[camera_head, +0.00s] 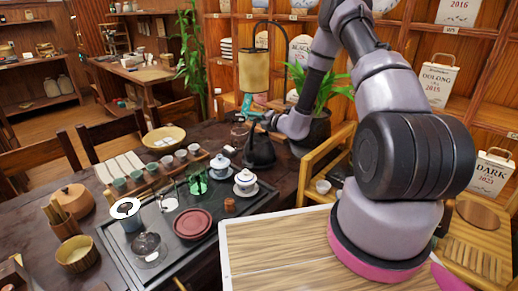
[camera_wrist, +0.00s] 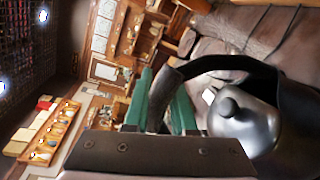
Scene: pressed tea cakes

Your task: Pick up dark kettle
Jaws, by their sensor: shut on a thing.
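The dark kettle (camera_head: 259,152) is at the far right part of the dark table in the head view, below my gripper (camera_head: 250,106). In the wrist view the dark kettle (camera_wrist: 285,135) fills the right side, with its round lid and knob in clear sight. Its arched handle runs between the two green fingers of my gripper (camera_wrist: 160,105), which is shut on the handle. The kettle looks upright in the head view. I cannot tell whether its base touches the table.
A tea tray (camera_head: 112,262) holds a red dish (camera_head: 193,223), a green glass (camera_head: 198,184) and lidded white cups (camera_head: 246,180) left of and nearer than the kettle. A plant (camera_head: 322,88) stands close behind right. A hanging cylinder lamp (camera_head: 254,72) is above my gripper.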

